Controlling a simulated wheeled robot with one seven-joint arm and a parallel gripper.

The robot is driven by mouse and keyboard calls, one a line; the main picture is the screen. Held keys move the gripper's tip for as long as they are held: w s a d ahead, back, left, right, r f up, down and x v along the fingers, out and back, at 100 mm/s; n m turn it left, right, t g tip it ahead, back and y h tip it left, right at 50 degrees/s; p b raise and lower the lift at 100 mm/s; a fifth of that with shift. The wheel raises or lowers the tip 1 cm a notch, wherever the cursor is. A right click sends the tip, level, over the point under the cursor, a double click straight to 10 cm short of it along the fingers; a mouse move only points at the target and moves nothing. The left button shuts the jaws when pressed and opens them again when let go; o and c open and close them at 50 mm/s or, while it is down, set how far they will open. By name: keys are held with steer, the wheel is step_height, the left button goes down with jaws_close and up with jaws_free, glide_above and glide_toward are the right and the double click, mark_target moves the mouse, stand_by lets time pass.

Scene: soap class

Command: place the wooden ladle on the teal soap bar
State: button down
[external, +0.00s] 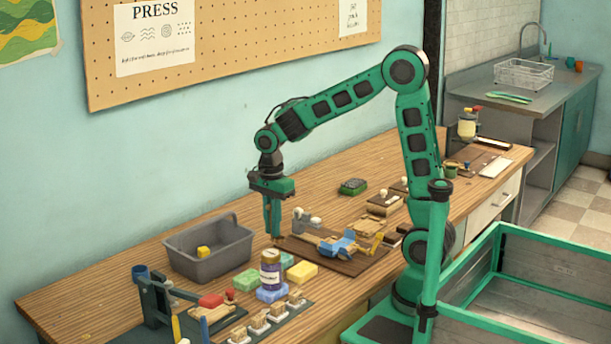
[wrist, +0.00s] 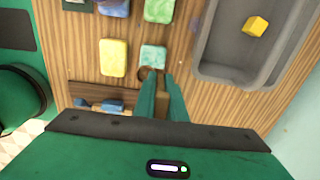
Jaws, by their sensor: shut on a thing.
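My gripper (external: 274,236) points straight down over the wooden table, beside the soap bars. It is shut on the wooden ladle (wrist: 148,73), a small brown thing mostly hidden by the fingers. In the wrist view its round end shows at the near edge of the teal soap bar (wrist: 153,57); I cannot tell whether they touch. In the external view the teal soap bar (external: 287,261) lies just below and right of the fingertips, partly behind a jar. Its visible top looks bare.
A grey bin (external: 210,255) with a yellow block stands left of my gripper. A labelled jar (external: 270,272) stands at a blue soap bar, with green (external: 246,280) and yellow (external: 302,272) bars nearby. A dark board (external: 350,268) with tools lies to the right.

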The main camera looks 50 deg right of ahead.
mark_target(273, 239)
steer(key=shift+f, duration=2.75)
steer(key=c, duration=1.8)
jaws_free()
steer(key=shift+f, duration=0.1)
step_height(273, 239, up, 12)
steer(key=shift+r, duration=0.1)
